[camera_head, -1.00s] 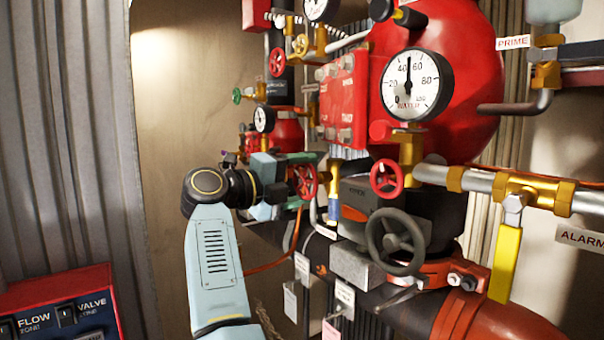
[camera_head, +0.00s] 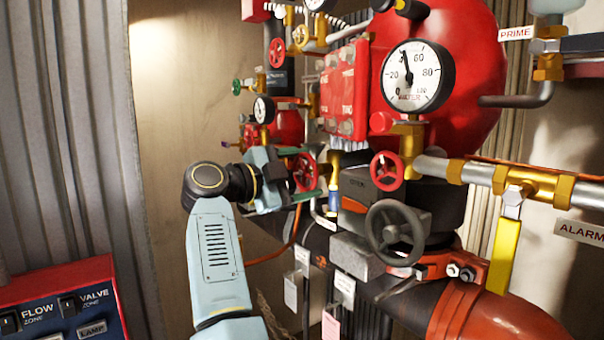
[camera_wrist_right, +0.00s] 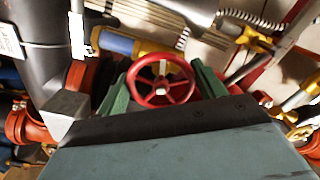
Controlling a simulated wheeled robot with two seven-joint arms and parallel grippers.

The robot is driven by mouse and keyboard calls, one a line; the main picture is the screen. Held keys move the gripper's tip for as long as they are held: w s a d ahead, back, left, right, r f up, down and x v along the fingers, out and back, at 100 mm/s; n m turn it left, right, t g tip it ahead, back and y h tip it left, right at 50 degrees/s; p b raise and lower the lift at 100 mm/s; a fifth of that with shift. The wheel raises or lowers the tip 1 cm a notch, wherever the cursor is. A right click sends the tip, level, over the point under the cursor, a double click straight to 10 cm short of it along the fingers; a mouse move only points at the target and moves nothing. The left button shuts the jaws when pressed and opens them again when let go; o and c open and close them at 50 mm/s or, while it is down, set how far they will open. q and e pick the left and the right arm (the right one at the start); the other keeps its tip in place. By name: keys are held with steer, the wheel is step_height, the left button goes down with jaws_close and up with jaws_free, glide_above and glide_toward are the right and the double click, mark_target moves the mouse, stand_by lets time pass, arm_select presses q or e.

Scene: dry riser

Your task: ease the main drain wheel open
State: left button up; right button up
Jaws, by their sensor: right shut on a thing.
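A red spoked handwheel (camera_head: 305,172) sits low on the pipework, left of centre in the head view. My right gripper (camera_head: 293,172) is at this wheel, its body on the wheel's left. In the right wrist view, the red wheel (camera_wrist_right: 162,85) sits between the two green fingers of my right gripper (camera_wrist_right: 163,88), one at each side of the rim, and the gripper is shut on it. The round white water gauge (camera_head: 412,76) has its needle a little left of upright, near 40. My left gripper is out of view.
A second red handwheel (camera_head: 387,171) and a larger grey handwheel (camera_head: 397,233) are to the right. A yellow lever (camera_head: 504,255) hangs further right. Paper tags (camera_head: 341,291) hang below the pipe. A red panel (camera_head: 60,305) is at lower left.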

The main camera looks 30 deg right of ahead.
steer(key=shift+n, duration=0.3)
steer(key=o, duration=1)
steer(key=a+b, duration=0.1)
steer(key=a, duration=0.3)
steer(key=a+b, duration=0.1)
steer(key=a, duration=0.4)
steer(key=s+a+b, duration=0.1)
steer(key=a, duration=0.3)
steer(key=shift+a+b, duration=0.2)
steer(key=shift+b, duration=0.15)
